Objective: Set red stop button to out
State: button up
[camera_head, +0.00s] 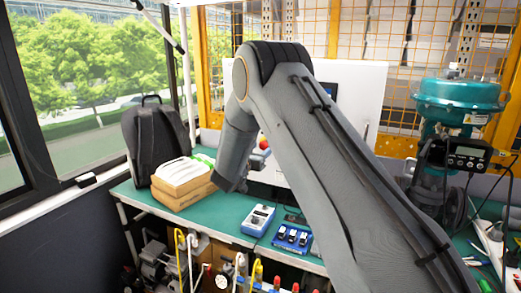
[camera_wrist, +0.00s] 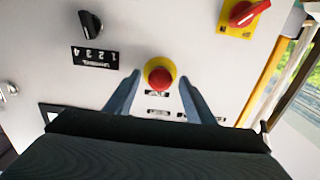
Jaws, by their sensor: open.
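The red stop button (camera_wrist: 159,78) on its yellow base shows in the wrist view, on a pale panel (camera_wrist: 185,25). My gripper (camera_wrist: 158,82) is open, with one blue-grey finger on each side of the button. I cannot tell whether the fingers touch it or whether the button is in or out. In the head view my arm hides most of the panel. A small red part (camera_head: 264,143) shows beside my arm there.
In the wrist view, a black knob (camera_wrist: 91,24) with a numbered plate sits upper left, and a red rotary switch (camera_wrist: 244,12) on yellow upper right. In the head view, a green bench (camera_head: 222,218) holds a box (camera_head: 182,182), a backpack (camera_head: 153,132) and a teal valve (camera_head: 458,98).

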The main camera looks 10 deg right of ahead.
jog(key=b+v, duration=0.2)
jog(key=v, duration=0.5)
jog(key=shift+s+a, duration=0.2)
jog(key=shift+s, duration=0.05)
jog(key=shift+w, duration=0.1)
jog(key=s+d+f+n+g+y, duration=0.1)
jog(key=s+f+n+g+y, duration=0.1)
jog(key=s, duration=1.2)
jog(key=s+d+f+n+g+y, duration=0.2)
jog(key=s+f+g+y, duration=0.3)
jog(key=s, duration=0.8)
jog(key=s+d+f+n+g+y, duration=0.2)
jog(key=s+g, duration=0.4)
jog(key=s, duration=0.8)
jog(key=shift+s+f+n+y, duration=0.3)
jog(key=shift+f+n+y, duration=0.3)
jog(key=shift+f+y, duration=0.15)
